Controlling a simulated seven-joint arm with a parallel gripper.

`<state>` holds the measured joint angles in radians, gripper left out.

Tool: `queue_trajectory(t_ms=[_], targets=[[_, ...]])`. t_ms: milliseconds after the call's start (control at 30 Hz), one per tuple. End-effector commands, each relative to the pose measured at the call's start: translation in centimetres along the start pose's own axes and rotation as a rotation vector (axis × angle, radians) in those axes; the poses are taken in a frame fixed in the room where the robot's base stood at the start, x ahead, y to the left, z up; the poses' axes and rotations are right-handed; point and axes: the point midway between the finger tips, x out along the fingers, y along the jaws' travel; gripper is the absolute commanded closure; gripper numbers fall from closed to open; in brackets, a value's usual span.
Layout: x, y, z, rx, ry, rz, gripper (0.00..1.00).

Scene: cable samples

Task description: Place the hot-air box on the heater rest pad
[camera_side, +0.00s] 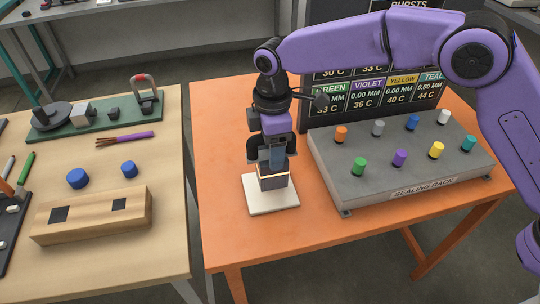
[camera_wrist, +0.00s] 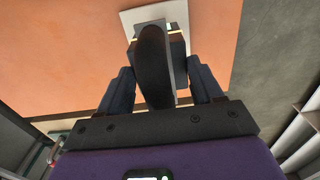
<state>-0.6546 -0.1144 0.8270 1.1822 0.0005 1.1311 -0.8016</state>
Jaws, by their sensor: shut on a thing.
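The hot-air box (camera_side: 273,181), a small dark block with a pale band near its top, is at the white heater rest pad (camera_side: 270,205). My gripper (camera_side: 272,158) points down from above and is shut on the upper part of the box. The box looks upright and over the middle of the pad; I cannot tell whether its underside touches it. In the wrist view the box (camera_wrist: 178,48) shows between the two dark fingers, partly hidden by a dark rounded part, with the pad (camera_wrist: 132,18) beyond it.
The grey sealing rack (camera_side: 330,165) with several coloured knobs stands on the orange table (camera_side: 225,140), right of the pad. A display board (camera_side: 375,95) stands behind. A wooden table at left holds a wooden block (camera_side: 92,216), blue caps and a cable (camera_side: 128,138). Orange surface left of the pad is clear.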

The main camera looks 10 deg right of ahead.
Motion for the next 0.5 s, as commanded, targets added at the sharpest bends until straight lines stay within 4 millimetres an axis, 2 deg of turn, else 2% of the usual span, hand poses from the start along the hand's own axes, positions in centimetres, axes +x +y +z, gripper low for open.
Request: queue_trajectory(t_ms=[133,333,500], targets=[[0.7,0.4,-0.4,0.000,0.000,0.000,0.78],[3.3,0.4,-0.4,0.000,-0.001,-0.001,0.78],[3.6,0.4,-0.4,0.000,0.001,0.001,0.78]])
